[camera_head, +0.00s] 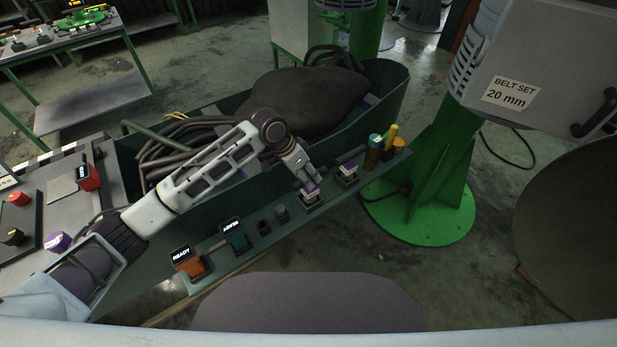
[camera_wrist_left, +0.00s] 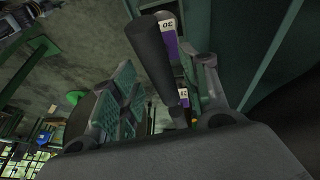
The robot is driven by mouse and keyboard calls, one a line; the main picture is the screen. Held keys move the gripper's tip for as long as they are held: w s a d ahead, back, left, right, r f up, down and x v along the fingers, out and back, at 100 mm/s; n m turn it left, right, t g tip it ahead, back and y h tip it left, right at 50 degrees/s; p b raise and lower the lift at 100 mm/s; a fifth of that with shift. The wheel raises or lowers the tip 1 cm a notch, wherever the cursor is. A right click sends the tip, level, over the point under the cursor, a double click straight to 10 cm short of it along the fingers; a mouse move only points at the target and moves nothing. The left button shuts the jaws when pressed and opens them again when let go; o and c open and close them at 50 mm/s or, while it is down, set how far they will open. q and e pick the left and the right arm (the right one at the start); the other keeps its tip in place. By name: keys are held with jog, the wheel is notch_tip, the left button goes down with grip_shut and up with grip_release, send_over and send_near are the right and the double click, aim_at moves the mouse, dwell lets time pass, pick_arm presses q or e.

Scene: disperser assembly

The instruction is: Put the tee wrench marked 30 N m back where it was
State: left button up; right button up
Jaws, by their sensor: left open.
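My left gripper (camera_head: 306,176) is open, just above a small purple-and-white block (camera_head: 311,191) in a dark holder on the green rail. A similar purple-and-white block (camera_head: 347,171) stands to its right, near a dark bar (camera_head: 351,154). In the left wrist view, a tee wrench's dark handle bar (camera_wrist_left: 158,58) lies between the open fingers (camera_wrist_left: 165,95). A purple label reading 30 (camera_wrist_left: 167,27) shows beside the bar, and a second purple label (camera_wrist_left: 183,93) lies lower, too small to read surely. Whether the fingers touch the bar cannot be told. My right gripper is not in view.
On the rail (camera_head: 262,245) stand an orange READY block (camera_head: 189,263), a teal block (camera_head: 238,241), small dark holders and yellow, teal and brown cylinders (camera_head: 380,145). Behind is a green trough (camera_head: 385,90) with hoses and a dark sack. A green post (camera_head: 430,185) stands right.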

pick_arm(q)
jog(key=v, duration=1)
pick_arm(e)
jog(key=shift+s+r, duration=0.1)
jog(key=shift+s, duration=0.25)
